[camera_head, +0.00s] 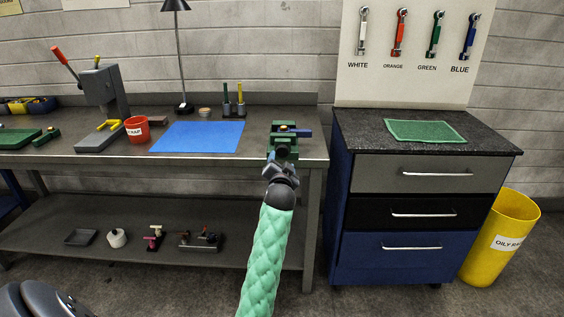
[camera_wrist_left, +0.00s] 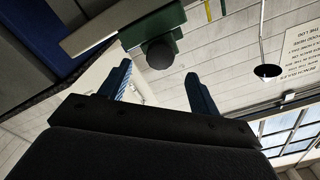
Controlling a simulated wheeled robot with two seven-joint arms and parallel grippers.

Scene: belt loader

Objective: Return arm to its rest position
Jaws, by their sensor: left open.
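My left arm, in a quilted green sleeve, comes up from the bottom middle of the head view. Its left gripper (camera_head: 275,160) is at the front edge of the workbench (camera_head: 190,160), just in front of a green vise (camera_head: 283,146). In the left wrist view the two blue fingers of the gripper (camera_wrist_left: 160,88) stand apart with nothing between them. The vise's green body and dark round end (camera_wrist_left: 160,54) show beyond the fingertips; I cannot tell the exact gap. My right gripper is not in view.
A blue mat (camera_head: 198,137), a red scrap cup (camera_head: 137,130) and a grey press (camera_head: 102,95) are on the bench. A drawer cabinet (camera_head: 425,205) with a green mat (camera_head: 425,131) stands to the right, beside a yellow bin (camera_head: 490,250). A gap separates bench and cabinet.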

